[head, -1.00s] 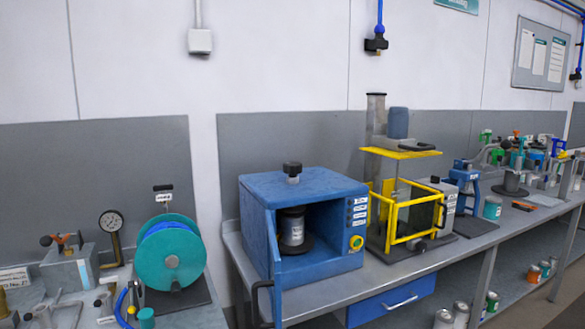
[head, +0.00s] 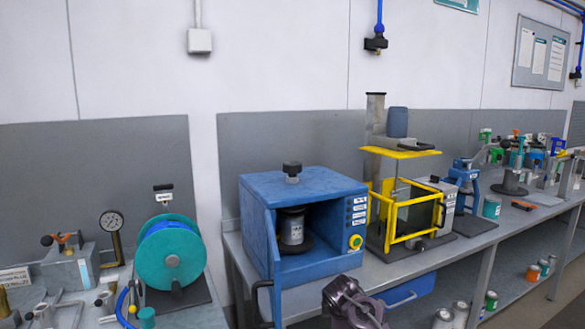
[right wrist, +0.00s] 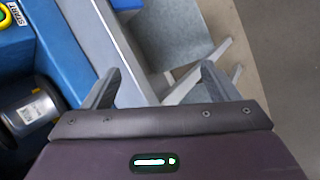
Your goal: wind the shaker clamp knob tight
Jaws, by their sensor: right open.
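The black clamp knob (head: 292,168) sits on a short pale stem on top of the blue shaker box (head: 315,185) in the head view. Inside the box's open front, a labelled grey can (head: 292,230) stands upright between dark plates. The can also shows at the left edge of the right wrist view (right wrist: 30,108). My right gripper (right wrist: 158,82) is open and empty. In the head view, my right arm shows at the bottom, in front of and below the box, well below the knob. My left gripper is out of view.
A yellow-framed machine (head: 405,215) stands right of the shaker on the grey bench (head: 385,272). A teal reel (head: 170,254) stands on the left bench. The box's blue door is swung open at its left. The space above the knob is clear.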

